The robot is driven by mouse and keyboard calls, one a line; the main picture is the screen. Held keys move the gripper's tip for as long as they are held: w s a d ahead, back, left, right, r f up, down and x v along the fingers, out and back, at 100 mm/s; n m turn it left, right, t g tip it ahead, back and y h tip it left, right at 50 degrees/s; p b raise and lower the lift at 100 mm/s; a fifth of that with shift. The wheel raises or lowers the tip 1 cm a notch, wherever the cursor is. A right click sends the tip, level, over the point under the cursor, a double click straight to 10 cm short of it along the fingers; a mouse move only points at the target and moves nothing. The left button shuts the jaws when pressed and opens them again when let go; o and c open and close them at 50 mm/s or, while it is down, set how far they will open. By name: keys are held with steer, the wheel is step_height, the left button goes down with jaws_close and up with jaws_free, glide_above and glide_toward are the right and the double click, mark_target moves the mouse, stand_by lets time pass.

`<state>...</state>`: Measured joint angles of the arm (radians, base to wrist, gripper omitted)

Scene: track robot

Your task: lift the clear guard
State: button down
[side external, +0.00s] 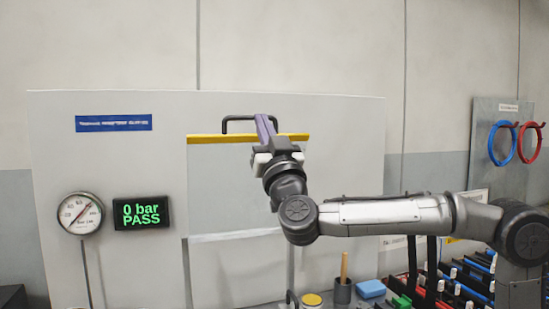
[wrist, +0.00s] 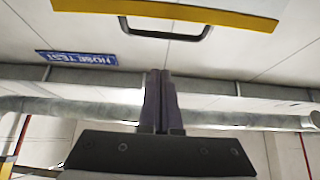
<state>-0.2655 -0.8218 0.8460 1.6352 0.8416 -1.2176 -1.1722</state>
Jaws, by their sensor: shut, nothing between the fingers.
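The clear guard (side external: 222,185) is a see-through panel on the pale upright board, with a yellow bar (side external: 212,139) along its top edge. A black loop handle (side external: 238,117) rises above the bar. In the wrist view the yellow bar (wrist: 200,12) crosses the top, with the handle (wrist: 168,37) just below it. My gripper (side external: 264,118) has its dark purple fingers shut and empty, overlapping the handle's right part in the side view. In the wrist view the fingertips (wrist: 159,74) appear apart from the handle. My wrist hides part of the guard's right side.
A round gauge (side external: 80,214) and a display (side external: 142,214) reading "0 bar PASS" are at the left. A cup (side external: 342,291), a yellow-topped jar (side external: 312,299), a blue block (side external: 371,288) and racks of parts (side external: 470,275) lie below right. Blue and red hoses (side external: 502,143) hang far right.

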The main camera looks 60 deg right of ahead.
steer(key=v, duration=0.8)
steer(key=shift+s+f, duration=0.15)
steer(key=shift+f, duration=0.15)
